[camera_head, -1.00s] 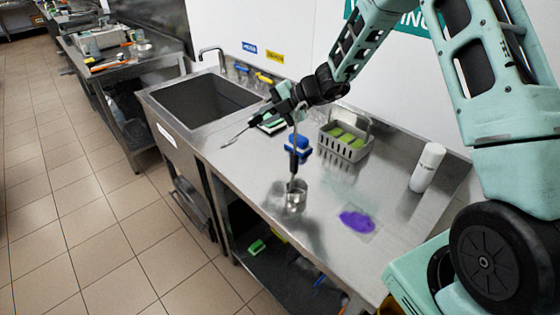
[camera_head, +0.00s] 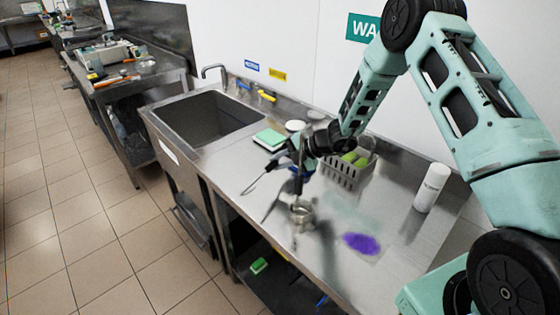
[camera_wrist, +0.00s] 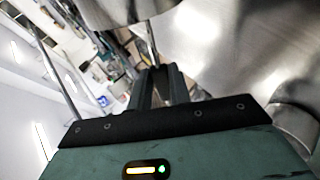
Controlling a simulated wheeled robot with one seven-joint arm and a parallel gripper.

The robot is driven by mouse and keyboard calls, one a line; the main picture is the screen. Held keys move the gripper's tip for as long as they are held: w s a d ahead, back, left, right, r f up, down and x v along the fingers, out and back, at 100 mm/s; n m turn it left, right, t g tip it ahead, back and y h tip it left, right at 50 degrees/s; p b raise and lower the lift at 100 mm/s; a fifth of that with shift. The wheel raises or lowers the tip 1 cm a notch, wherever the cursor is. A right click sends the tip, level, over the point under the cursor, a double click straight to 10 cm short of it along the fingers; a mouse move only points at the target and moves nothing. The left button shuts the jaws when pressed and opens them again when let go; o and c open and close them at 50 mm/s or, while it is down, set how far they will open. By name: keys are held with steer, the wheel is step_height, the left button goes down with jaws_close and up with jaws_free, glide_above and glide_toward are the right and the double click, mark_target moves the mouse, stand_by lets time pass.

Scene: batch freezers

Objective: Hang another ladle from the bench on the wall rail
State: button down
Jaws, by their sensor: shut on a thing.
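My gripper (camera_head: 298,152) is low over the bench (camera_head: 236,166) in the head view, its fingers pointing left. It is shut on a thin metal handle, which also shows between the fingertips in the wrist view (camera_wrist: 152,45). The held ladle (camera_head: 258,181) slants down and left from the fingers; its far end is small and unclear. A dark slanting shape left of the pot could be a utensil or a shadow. I cannot make out the wall rail in the head view.
A sink (camera_head: 208,118) lies left of my gripper. A white bottle (camera_head: 431,187) and a purple patch (camera_head: 361,243) are farther right. The left front of the bench is clear.

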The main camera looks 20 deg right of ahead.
steer(key=shift+f, duration=0.15)
steer(key=c, duration=1.3)
jaws_free()
steer(key=shift+r, duration=0.25)
steer(key=b+v, duration=0.2)
steer(key=v, duration=1)
